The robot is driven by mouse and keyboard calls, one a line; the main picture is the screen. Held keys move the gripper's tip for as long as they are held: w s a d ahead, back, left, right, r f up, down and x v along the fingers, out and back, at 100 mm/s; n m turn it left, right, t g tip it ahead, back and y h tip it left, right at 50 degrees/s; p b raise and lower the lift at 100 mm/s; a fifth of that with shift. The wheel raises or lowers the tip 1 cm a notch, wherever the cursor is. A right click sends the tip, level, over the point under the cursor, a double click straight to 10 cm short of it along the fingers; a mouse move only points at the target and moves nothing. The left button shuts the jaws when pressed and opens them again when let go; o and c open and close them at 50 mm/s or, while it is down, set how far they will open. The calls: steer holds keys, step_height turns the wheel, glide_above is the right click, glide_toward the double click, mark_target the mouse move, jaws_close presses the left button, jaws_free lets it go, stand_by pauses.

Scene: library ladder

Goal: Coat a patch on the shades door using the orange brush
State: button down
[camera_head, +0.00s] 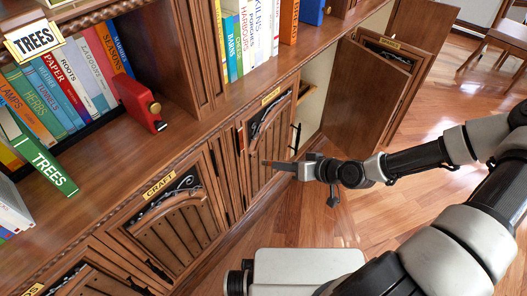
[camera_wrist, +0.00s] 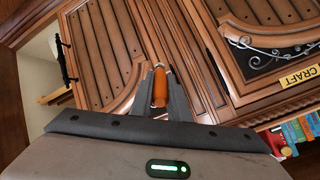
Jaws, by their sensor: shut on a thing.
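My gripper (camera_head: 298,167) is shut on the orange brush (camera_wrist: 160,87), whose handle stands between the two fingers in the wrist view. In the head view, the gripper and brush point left towards a panelled wooden cabinet door (camera_head: 262,150) with a yellow label too small to read. This door also shows in the wrist view (camera_wrist: 98,45), with a black handle at its edge. It may be the shades door; I cannot tell. The brush's bristles are hidden or too small to make out. I cannot tell whether it touches the door. No coated patch can be made out.
The closed craft door (camera_head: 175,225) is left of the other panelled door. An open cabinet door (camera_head: 365,85) swings out at the upper right.

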mark_target(265, 161)
stand_by(0.3)
steer(key=shift+w+a+b, duration=0.35)
steer(key=shift+w+a, duration=0.8)
steer(key=shift+a, duration=0.3)
steer(key=shift+w+a+b, duration=0.3)
steer(key=shift+w+a, duration=0.85)
steer(key=shift+a, duration=0.25)
steer(key=shift+w+a, duration=0.5)
steer(key=shift+a, duration=0.2)
steer(key=shift+r, duration=0.1)
steer(key=shift+s+d+r+p, duration=0.1)
steer(key=shift+r+p, duration=1.45)
steer(key=shift+r, duration=0.6)
steer(key=shift+r+p, duration=1.65)
steer(key=shift+r, duration=0.45)
step_height(265, 161, down, 9)
steer(key=b, duration=0.6)
steer(key=shift+r+b, duration=0.2)
steer(key=shift+b, duration=0.15)
